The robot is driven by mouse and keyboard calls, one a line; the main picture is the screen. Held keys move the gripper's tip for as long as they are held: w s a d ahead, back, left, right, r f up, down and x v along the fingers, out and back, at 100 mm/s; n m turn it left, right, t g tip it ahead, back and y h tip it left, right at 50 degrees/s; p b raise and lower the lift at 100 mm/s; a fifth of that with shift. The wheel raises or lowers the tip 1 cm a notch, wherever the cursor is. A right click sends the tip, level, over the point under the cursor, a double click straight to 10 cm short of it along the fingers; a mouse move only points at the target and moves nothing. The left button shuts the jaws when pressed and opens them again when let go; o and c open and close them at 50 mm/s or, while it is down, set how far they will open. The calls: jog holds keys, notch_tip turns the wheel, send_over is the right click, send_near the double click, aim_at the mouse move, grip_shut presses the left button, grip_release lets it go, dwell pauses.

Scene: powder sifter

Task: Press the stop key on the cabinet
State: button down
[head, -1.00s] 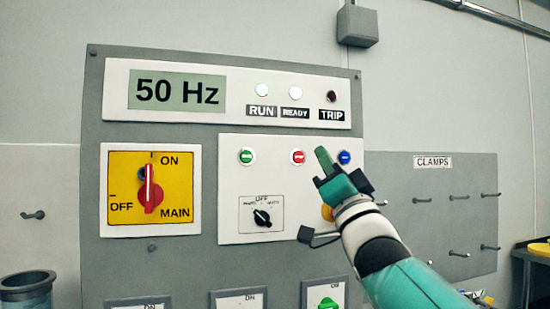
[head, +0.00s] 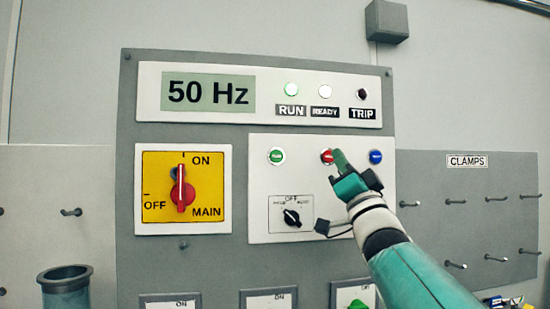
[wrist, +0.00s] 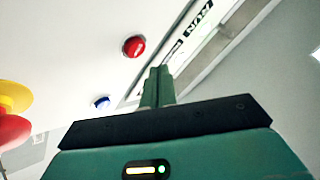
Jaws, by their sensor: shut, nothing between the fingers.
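The red stop key (head: 327,156) sits on the cabinet's white key panel, between the green key (head: 276,156) and the blue key (head: 375,157). My gripper (head: 340,158) is shut and empty, its green fingertips just right of the red key and overlapping its right edge in the head view. In the wrist view the red key (wrist: 134,46) shows whole, up and left of the fingertips (wrist: 160,72), with a gap in the picture. The blue key (wrist: 101,102) is lower left. I cannot tell the remaining distance to the panel.
A red mushroom button with a yellow part (wrist: 12,130) stands out at the wrist view's left edge. A black selector (head: 292,217) and the red main switch (head: 182,190) are on the cabinet. The display reads 50 Hz; the RUN lamp (head: 291,90) glows green.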

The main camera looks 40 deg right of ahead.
jog(key=shift+w+d, duration=0.45)
jog(key=shift+w, duration=0.4)
dwell(1.4)
jog(key=shift+w+d, duration=0.25)
jog(key=shift+w, duration=0.05)
jog(key=shift+w+d, duration=0.2)
jog(key=shift+w, duration=0.2)
dwell(0.7)
dwell(0.3)
jog(key=shift+s+a, duration=0.45)
jog(key=shift+s, duration=0.2)
jog(key=shift+s, duration=0.1)
jog(key=s+a, duration=0.1)
jog(key=s, duration=0.1)
jog(key=s+a, duration=0.1)
jog(key=s, duration=0.1)
jog(key=shift+a, duration=0.3)
